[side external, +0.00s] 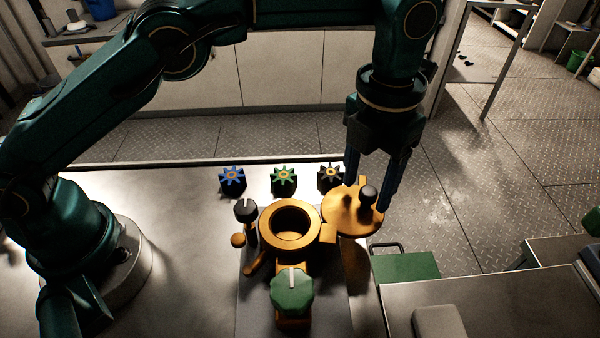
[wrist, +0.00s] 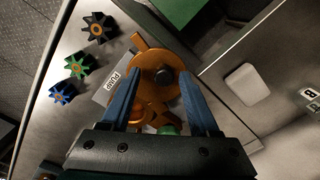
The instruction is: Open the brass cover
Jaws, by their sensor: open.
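The fingers hold nothing that I can see; whether one touches the knob I cannot tell.
Blue (side external: 232,180), green (side external: 284,180) and black (side external: 330,177) star wheels stand behind the housing. A black knob (side external: 246,210) is at its left and a green knob (side external: 292,291) in front. A green box (side external: 407,266) and grey counter (side external: 480,300) lie to the right.

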